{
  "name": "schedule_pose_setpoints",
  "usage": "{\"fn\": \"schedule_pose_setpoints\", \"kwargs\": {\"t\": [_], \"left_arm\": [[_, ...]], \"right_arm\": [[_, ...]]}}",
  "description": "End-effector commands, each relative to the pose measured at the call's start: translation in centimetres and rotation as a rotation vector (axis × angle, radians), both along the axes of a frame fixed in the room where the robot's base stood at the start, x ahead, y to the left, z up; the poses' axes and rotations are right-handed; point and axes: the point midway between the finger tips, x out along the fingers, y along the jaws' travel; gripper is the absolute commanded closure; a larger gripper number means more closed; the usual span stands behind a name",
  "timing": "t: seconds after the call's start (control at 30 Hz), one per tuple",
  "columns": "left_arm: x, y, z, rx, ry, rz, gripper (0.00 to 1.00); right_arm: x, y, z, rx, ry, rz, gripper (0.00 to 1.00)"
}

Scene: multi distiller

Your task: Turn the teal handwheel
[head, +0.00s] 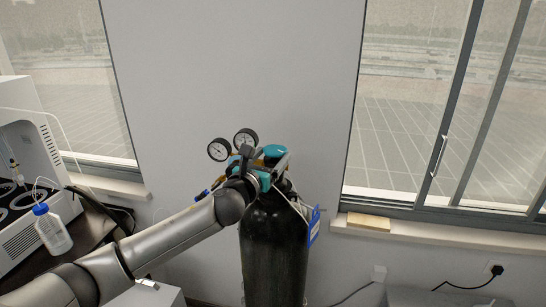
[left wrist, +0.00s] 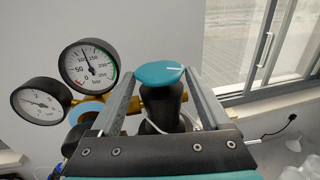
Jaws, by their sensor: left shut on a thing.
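The teal handwheel (head: 274,150) sits on top of the valve of a dark gas cylinder (head: 272,245). In the left wrist view the handwheel (left wrist: 160,73) shows as a teal disc with a short white mark near its right side, above a black valve stem. My left gripper (head: 269,161) is at the cylinder's top and shut on the handwheel, one finger on each side of its rim. The fingers (left wrist: 160,80) show on both sides in the left wrist view. My right gripper is not in view.
Two round pressure gauges (head: 219,149) on a brass regulator stand just left of the handwheel, close to my fingers. A blue tag (head: 314,226) hangs on the cylinder's right. A bench with a blue-capped bottle (head: 50,230) is at left. Wall and windows lie behind.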

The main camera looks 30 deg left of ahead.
Motion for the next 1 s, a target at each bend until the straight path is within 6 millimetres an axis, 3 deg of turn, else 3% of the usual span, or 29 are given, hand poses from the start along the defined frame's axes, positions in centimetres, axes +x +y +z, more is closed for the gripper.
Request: {"fn": "schedule_pose_setpoints", "kwargs": {"t": [0.73,0.77,0.9,1.0], "left_arm": [[0.00,0.17,-0.21,0.000,0.004,-0.088,0.75],[0.00,0.17,-0.21,0.000,0.003,-0.087,0.18],[0.01,0.18,-0.16,0.000,0.002,-0.087,0.02],[0.01,0.21,-0.11,0.001,0.002,-0.086,0.00]], "right_arm": [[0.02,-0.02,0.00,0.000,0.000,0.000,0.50],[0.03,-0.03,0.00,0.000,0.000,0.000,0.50],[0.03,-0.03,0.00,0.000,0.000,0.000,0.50],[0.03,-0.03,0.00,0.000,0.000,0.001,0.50]]}}
